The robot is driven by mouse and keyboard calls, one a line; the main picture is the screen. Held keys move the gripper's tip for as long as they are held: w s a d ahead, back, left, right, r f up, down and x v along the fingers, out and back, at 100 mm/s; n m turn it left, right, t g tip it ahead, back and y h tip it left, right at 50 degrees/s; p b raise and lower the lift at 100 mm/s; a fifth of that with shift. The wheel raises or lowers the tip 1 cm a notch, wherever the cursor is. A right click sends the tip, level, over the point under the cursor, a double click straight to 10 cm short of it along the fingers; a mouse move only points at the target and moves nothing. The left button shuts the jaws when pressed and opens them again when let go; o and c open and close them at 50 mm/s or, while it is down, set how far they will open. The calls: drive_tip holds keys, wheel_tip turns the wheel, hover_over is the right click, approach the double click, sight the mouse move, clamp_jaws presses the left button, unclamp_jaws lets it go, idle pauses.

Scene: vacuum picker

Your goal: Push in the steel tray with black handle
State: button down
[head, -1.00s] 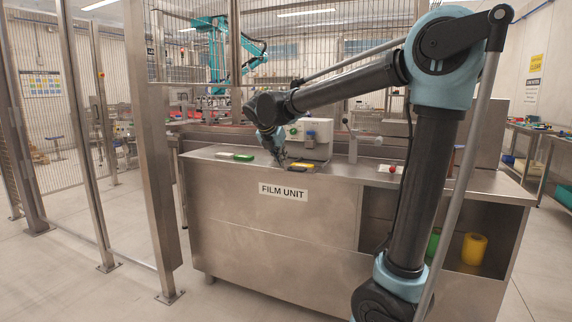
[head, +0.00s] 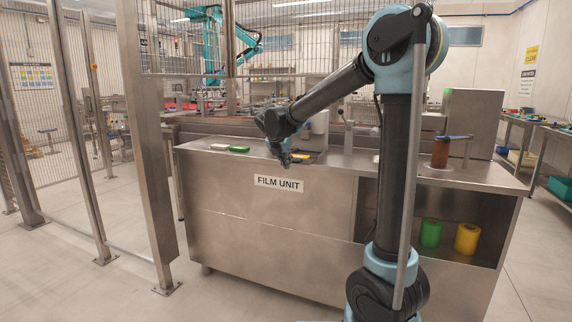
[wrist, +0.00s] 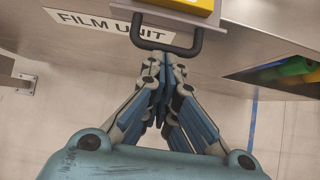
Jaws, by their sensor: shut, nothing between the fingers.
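The black handle (wrist: 165,40) is a U-shaped bar on the front of the steel tray (wrist: 173,16), at the counter's front edge in the wrist view. A yellow block (wrist: 185,4) sits on the tray and shows only in part. My gripper (wrist: 158,56) is shut and empty, with its fingertips just in front of the handle's bar. I cannot tell whether they touch it. In the head view my gripper (head: 287,163) is at the counter's front edge above the FILM UNIT label, and the arm hides part of the tray.
The steel counter (head: 270,225) has a green item (head: 239,150) left of my gripper and a brown roll (head: 440,152) at the right. Green (head: 430,233) and yellow (head: 467,239) rolls stand in its open shelf. A mesh fence (head: 150,150) stands to the left. The floor in front is clear.

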sight(294, 158)
drive_tip(key=w+d, duration=0.1)
drive_tip(key=w, duration=0.4)
drive_tip(key=w+d, duration=0.1)
drive_tip(key=w, duration=0.1)
drive_tip(key=shift+w+d, duration=0.25)
drive_tip(key=shift+d, duration=0.1)
drive_tip(key=shift+s, duration=0.15)
